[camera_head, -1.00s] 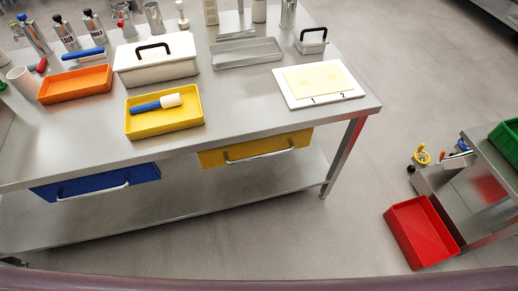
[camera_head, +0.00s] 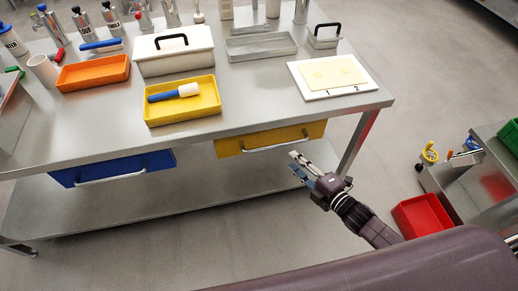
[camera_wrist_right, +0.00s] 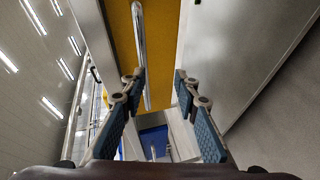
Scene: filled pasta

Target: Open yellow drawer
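The yellow drawer (camera_head: 270,138) is under the right part of the steel table and looks shut. Its silver bar handle (camera_head: 275,145) runs along the front. My right gripper (camera_head: 296,164) is in front of and below the drawer's right end, apart from the handle. In the right wrist view the gripper (camera_wrist_right: 160,95) is open, with blue-padded fingers and nothing between them. The yellow drawer front (camera_wrist_right: 124,40) and its handle (camera_wrist_right: 140,45) lie ahead, the handle near the left finger. My left gripper is not in view.
A blue drawer (camera_head: 115,168) is left of the yellow one. The steel tabletop (camera_head: 250,110) holds a yellow tray (camera_head: 182,112), an orange tray (camera_head: 92,73) and a white board (camera_head: 333,76). A table leg (camera_head: 357,143) is near my right gripper. A red bin (camera_head: 422,216) lies at the right.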

